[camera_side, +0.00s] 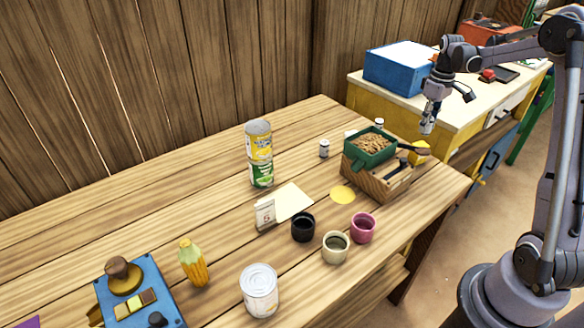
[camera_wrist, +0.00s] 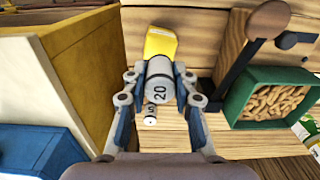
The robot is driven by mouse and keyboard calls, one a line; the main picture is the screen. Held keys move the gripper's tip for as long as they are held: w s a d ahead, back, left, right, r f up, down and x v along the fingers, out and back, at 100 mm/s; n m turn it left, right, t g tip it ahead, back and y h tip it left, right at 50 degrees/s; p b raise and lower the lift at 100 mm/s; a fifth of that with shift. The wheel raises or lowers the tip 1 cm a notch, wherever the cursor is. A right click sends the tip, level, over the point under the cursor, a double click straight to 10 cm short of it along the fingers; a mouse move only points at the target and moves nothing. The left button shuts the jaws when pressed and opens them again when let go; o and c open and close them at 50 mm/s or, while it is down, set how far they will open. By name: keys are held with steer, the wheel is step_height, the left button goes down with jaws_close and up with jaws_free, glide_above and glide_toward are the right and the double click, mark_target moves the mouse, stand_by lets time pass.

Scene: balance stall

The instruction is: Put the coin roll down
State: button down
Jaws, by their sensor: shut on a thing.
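The coin roll, a grey cylinder marked 20 (camera_wrist: 160,82), sits between the fingers of my gripper (camera_wrist: 157,92) in the wrist view. My gripper is shut on it. In the side view my gripper (camera_side: 429,118) is raised at the right, above and behind the wooden scale's right end. The held roll shows there only as a small grey shape at the fingertips.
A wooden scale (camera_side: 380,186) carries a green tray (camera_side: 361,157) of nuts. A yellow object (camera_side: 420,153) is beside it. Small cylinders (camera_side: 324,149) stand nearby. Cups, cans and a yellow disc (camera_side: 342,194) occupy the table's middle. Its left back is clear.

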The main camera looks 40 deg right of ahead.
steer(key=shift+f, duration=1.95)
steer(key=c, duration=1.1)
jaws_free()
steer(key=shift+f, duration=0.15)
steer(key=shift+o, duration=0.2)
